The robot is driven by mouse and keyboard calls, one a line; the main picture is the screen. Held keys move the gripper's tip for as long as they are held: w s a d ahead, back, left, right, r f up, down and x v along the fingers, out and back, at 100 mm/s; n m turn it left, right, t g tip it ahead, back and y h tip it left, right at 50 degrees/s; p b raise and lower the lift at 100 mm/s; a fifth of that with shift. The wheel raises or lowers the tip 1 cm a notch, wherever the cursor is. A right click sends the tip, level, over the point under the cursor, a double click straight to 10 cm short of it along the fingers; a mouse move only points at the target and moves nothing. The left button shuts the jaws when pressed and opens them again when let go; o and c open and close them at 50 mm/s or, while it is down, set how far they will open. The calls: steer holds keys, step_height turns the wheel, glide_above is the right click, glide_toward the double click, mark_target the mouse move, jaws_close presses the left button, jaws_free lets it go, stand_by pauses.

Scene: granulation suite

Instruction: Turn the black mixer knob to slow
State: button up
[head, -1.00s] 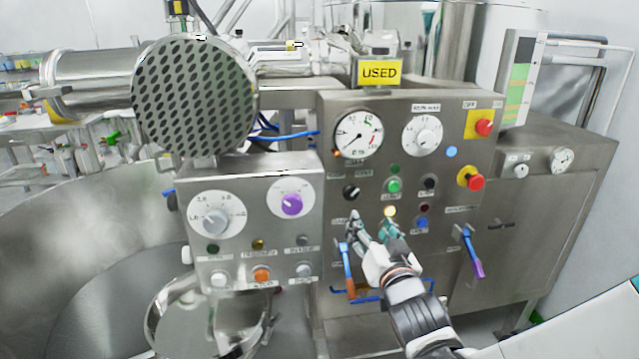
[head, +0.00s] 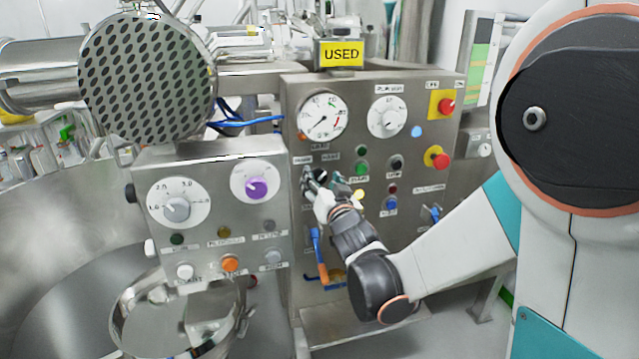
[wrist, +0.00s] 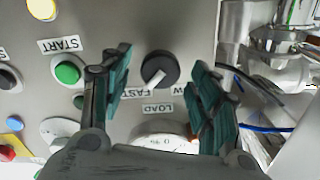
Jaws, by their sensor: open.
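The black mixer knob (wrist: 160,68) is on the steel panel in the wrist view, with a white pointer line slanting to the lower left. A FAST label and part of another label ending in W sit beside it. My gripper (wrist: 161,60) is open, one teal-padded finger on each side of the knob, with visible gaps between pads and knob. In the head view my gripper (head: 318,183) is at the panel's left part, over the knob area, and mostly hides the knob.
A green START button (wrist: 67,72) and a yellow lamp (wrist: 42,8) are near the knob. A white dial (wrist: 165,138) lies by the LOAD label. In the head view a smaller control box (head: 210,215) juts out at left, and a blue-handled valve (head: 318,255) is below my gripper.

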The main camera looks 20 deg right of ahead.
steer(key=shift+w, duration=0.55)
steer(key=c, duration=1.1)
steer(key=shift+o, duration=0.2)
